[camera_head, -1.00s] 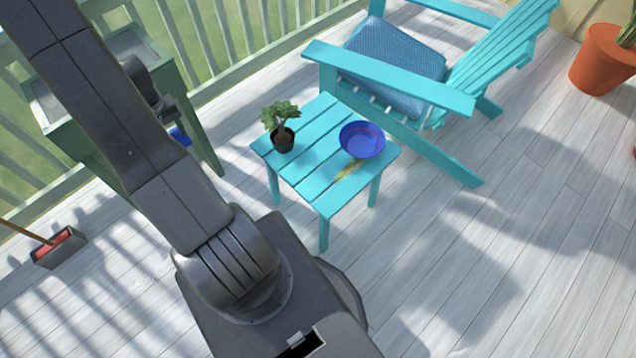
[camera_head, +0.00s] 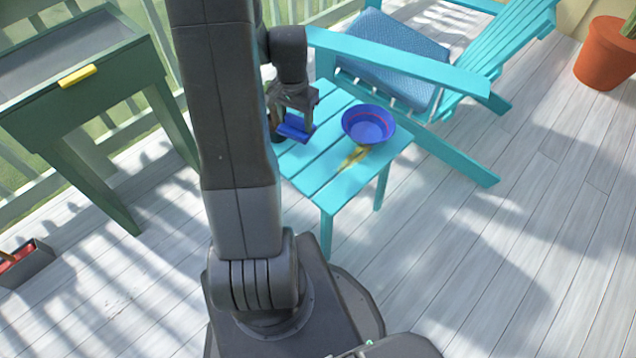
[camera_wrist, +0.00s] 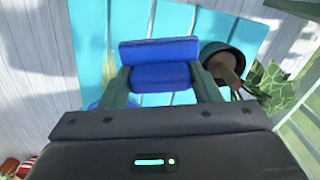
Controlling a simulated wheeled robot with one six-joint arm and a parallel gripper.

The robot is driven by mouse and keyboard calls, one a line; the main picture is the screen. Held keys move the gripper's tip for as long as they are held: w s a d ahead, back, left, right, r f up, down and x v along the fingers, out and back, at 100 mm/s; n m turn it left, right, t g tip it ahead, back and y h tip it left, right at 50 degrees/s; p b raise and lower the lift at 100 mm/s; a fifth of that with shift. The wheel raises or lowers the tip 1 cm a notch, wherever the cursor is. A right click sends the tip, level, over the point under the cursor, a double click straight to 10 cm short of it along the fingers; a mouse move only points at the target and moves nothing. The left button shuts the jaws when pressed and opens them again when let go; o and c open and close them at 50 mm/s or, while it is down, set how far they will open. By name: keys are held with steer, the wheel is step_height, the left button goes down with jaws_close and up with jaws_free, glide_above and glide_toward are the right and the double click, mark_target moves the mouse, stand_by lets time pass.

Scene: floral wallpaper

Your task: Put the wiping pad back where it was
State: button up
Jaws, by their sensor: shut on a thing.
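The blue wiping pad (camera_head: 294,131) is in my gripper (camera_head: 297,117), over the left part of the small turquoise table (camera_head: 328,187). In the wrist view, my gripper (camera_wrist: 163,82) is shut on the back of the pad (camera_wrist: 158,52), with one finger at each side. The turquoise slats lie behind the pad; I cannot tell how high it is above them. A yellow-brown smear (camera_head: 353,157) marks the table top below the bowl.
A blue bowl (camera_head: 369,125) stands on the table. A potted plant (camera_wrist: 228,62) is close beside my gripper, mostly hidden in the head view. A turquoise chair (camera_head: 400,62) is behind. A green planter stand (camera_head: 95,112) with a yellow object (camera_head: 77,76) is left.

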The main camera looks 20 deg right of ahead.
steer(key=s+d+f+m+b, duration=0.1)
steer(key=f+b, duration=0.1)
steer(key=f, duration=0.2)
steer(key=s+d+f+m+b, duration=0.1)
steer(key=s+f+b, duration=0.1)
steer(key=f, duration=0.3)
steer(key=s+d+f+m+b, duration=0.1)
steer(key=d+f+b, duration=0.1)
steer(key=f+b, duration=0.1)
steer(key=shift+s+f, duration=0.4)
steer(key=shift+f, duration=0.4)
steer(key=shift+b, duration=0.3)
steer(key=shift+f, duration=0.2)
steer(key=o, duration=0.9)
steer(key=shift+o, duration=0.2)
steer(key=shift+r, duration=0.15)
step_height(320, 180, up, 12)
steer(key=p, duration=0.3)
steer(key=shift+p, duration=0.4)
